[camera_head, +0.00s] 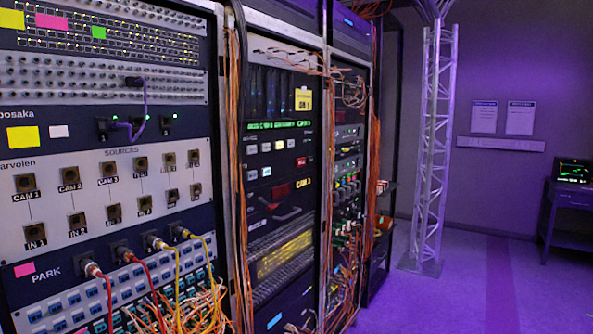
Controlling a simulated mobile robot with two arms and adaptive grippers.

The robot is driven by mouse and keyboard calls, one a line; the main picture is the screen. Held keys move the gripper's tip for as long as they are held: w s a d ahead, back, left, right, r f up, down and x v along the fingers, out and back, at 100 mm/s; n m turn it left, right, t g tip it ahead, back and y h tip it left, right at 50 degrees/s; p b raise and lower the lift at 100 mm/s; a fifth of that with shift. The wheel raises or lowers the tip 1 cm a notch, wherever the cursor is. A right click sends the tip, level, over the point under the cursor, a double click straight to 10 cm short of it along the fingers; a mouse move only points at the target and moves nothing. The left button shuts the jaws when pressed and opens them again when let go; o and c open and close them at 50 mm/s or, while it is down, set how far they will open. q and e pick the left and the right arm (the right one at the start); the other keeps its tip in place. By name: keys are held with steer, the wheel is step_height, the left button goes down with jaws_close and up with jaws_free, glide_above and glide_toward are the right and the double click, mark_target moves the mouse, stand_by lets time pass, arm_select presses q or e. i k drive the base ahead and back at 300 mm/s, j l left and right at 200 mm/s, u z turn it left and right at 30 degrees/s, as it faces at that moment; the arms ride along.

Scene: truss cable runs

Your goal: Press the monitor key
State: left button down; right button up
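No label in this view reads as a monitor key, so I cannot tell which one it is. The middle rack has a panel with several small pale keys (266,147) in a row under a green lit display (278,126). A red key (301,162) and a lone pale key (267,171) sit lower on that panel. The sources panel (105,195) on the left rack has dark sockets labelled CAM and IN. Several cables are plugged into the PARK row (46,276) below it. Neither of my grippers is in view.
Orange cables (240,180) hang between the racks. A truss tower (431,150) stands right of the racks. A desk with a lit screen (573,171) is at the far right. Two sheets (520,117) hang on the back wall. The floor (470,290) at right is clear.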

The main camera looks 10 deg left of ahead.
mark_target(253, 174)
steer(key=i+l+z, duration=0.15)
steer(key=i+l, duration=0.7)
steer(key=i, duration=0.1)
